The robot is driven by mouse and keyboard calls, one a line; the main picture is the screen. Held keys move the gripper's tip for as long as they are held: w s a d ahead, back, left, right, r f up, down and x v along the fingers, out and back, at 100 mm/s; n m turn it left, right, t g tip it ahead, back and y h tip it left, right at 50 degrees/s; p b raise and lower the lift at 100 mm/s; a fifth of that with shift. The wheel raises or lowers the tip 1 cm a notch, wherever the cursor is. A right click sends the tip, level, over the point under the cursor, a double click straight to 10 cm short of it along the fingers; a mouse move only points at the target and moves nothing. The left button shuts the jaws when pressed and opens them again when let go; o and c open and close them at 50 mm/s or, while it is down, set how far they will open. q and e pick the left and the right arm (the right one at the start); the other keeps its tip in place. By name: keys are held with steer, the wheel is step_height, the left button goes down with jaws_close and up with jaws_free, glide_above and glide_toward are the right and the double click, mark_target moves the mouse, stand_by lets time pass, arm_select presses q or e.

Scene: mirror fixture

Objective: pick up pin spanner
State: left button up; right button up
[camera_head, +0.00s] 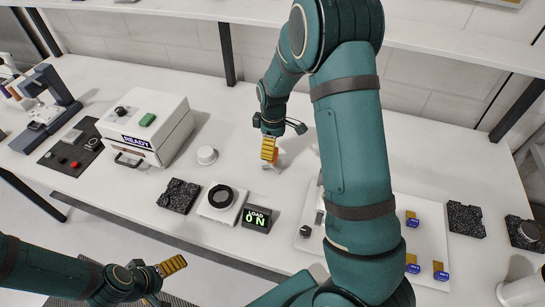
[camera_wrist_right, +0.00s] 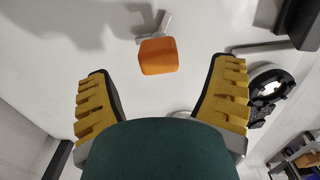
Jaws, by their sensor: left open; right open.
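The pin spanner (camera_wrist_right: 158,56) appears to be the piece with an orange block-shaped handle and a grey shaft in the right wrist view. My right gripper (camera_wrist_right: 158,84) is open, with its yellow-padded fingers on either side of the view and the orange handle beyond them, untouched. In the head view, the right gripper (camera_head: 269,150) points down over the bench. It mostly hides the spanner, and only a small grey part (camera_head: 272,167) shows below. My left gripper (camera_head: 170,268) is open and empty at the lower left, in front of the bench.
A white READY box (camera_head: 148,125), a white knob (camera_head: 207,155), a round dial device (camera_head: 221,201), a LOAD ON display (camera_head: 257,218) and a black pad (camera_head: 178,196) stand left of my right arm. A white board (camera_head: 432,225) with yellow-blue pieces lies right. A shelf (camera_head: 190,10) runs above.

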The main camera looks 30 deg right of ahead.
steer(key=f, duration=0.5)
steer(key=shift+w+f, duration=0.1)
steer(key=shift+w, duration=0.1)
steer(key=c, duration=1.4)
steer(key=shift+r, duration=5.05)
